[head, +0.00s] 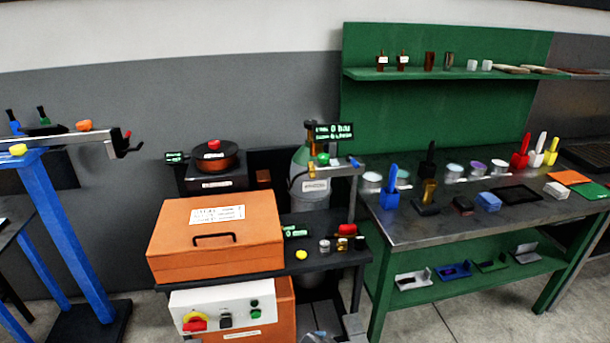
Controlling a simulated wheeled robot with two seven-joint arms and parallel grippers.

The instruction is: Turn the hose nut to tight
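A gas cylinder (311,192) with a green shoulder and a pale label stands upright behind the small dark table in the middle. A display (333,132) with green digits sits at its top, beside a brass-coloured valve part (310,130). A green knob (322,159) sits just below the display, at a grey metal bracket (345,169). The hose nut is too small to make out for certain among these fittings. Neither of my grippers can be made out in the head view.
An orange case (215,238) stands left of the cylinder, above a white control box (222,311). Small knobs, a red part (347,230) and a yellow button (301,254) are on the dark table (330,262). A crowded workbench (420,232) stands right; a blue stand (62,235) stands left.

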